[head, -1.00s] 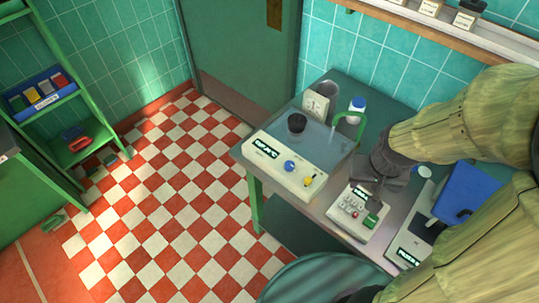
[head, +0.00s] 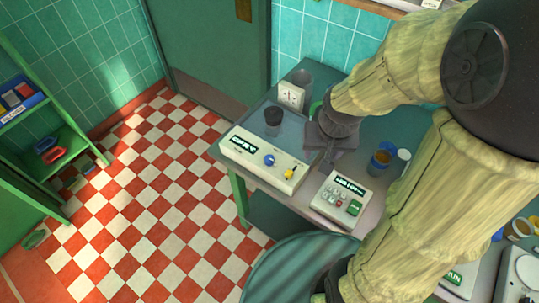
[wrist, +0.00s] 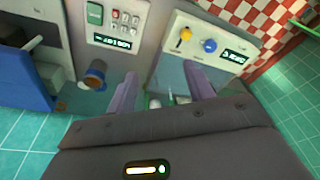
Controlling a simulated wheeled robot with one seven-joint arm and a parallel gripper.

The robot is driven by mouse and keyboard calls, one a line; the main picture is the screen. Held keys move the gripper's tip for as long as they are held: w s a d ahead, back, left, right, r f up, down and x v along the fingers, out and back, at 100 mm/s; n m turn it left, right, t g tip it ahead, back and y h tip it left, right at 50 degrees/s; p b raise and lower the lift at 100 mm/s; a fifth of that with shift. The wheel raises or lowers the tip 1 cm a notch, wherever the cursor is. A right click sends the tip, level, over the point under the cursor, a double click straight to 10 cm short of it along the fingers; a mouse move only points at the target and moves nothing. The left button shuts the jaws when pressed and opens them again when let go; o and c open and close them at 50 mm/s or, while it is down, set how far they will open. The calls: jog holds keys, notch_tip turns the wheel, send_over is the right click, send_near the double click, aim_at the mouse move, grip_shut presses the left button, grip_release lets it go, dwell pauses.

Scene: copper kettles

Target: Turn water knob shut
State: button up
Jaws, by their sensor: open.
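A white-fronted water bath (head: 255,162) stands at the left end of the bench with a display, a round blue knob (head: 269,160) and a yellow knob (head: 289,173). In the wrist view the blue knob (wrist: 209,46) and yellow knob (wrist: 185,35) show beyond my fingers. I cannot tell which is the water knob. My gripper (wrist: 160,90) is open and empty, its two fingers apart. In the head view my gripper (head: 328,160) is over the bath's right end, right of both knobs. My wrist hides most of the green tap (head: 315,108).
A dark cup (head: 273,120) stands in the bath, with a white clock-like box (head: 291,96) behind it. A keypad device (head: 340,198) is right of the bath, with an amber-and-blue jar (head: 380,160) behind it. The checkered floor (head: 150,200) is clear.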

jog(key=w+a+m+g+b, duration=0.1)
jog(key=w+a+m, duration=0.35)
jog(key=w, duration=0.25)
jog(key=m+g, duration=0.1)
jog(key=m, duration=0.3)
send_over(269, 158)
jog(key=shift+s+b, duration=0.15)
jog(key=shift+b, duration=0.25)
notch_tip(269, 158, down, 17)
jog(key=shift+f+p, duration=0.2)
jog(key=shift+p, duration=0.9)
